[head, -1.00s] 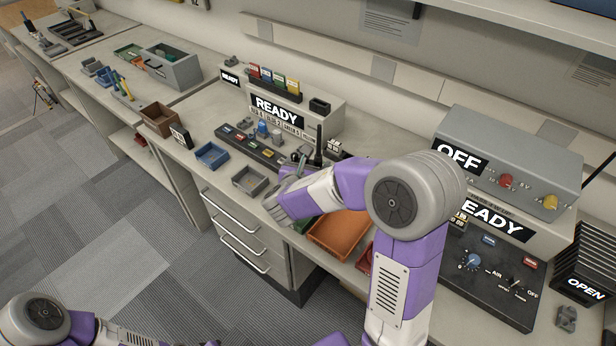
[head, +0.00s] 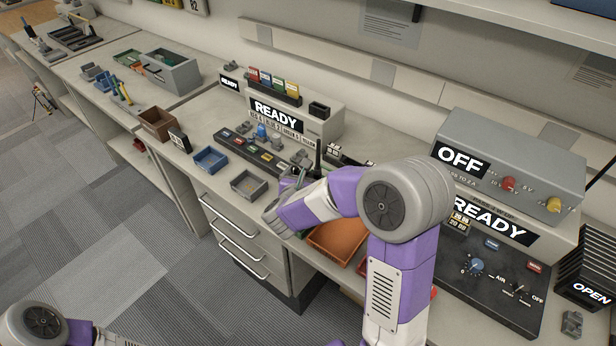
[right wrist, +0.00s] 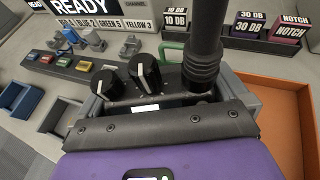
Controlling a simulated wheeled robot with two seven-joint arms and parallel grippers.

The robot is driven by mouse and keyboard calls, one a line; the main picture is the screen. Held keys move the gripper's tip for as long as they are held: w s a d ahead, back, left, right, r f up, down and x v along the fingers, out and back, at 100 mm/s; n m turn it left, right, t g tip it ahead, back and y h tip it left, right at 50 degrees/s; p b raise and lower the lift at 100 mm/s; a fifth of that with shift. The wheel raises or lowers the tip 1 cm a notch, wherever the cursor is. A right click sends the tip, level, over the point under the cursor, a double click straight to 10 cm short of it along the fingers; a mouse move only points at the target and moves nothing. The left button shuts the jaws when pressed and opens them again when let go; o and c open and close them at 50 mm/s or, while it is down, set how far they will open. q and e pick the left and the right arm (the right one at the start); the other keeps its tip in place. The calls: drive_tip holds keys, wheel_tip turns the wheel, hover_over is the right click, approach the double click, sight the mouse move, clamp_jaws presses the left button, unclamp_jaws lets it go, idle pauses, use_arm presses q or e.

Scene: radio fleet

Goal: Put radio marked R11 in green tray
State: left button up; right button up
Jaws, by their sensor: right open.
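In the right wrist view a radio top with two black knobs (right wrist: 145,72) and a thick black antenna (right wrist: 204,45) stands upright directly in front of my right gripper. In the head view my right gripper (head: 276,212) hangs over the bench front, left of the orange tray, and hides most of the radio. Its jaws are open, with grey finger parts beside the radio top. I cannot read an R11 mark. A green edge (right wrist: 172,52) shows behind the radio; I cannot tell whether it belongs to the green tray, which is otherwise hidden. My left gripper is out of view.
An orange tray (head: 338,239) lies right of my right gripper. Blue (head: 210,159) and grey (head: 248,184) trays lie to its left. Behind are a dark strip of small coloured labels (head: 250,148) and a READY box (head: 325,125). An OFF instrument (head: 520,150) stands right.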

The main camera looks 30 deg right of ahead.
drive_tip(key=p+v, duration=0.2)
drive_tip(key=v, duration=1)
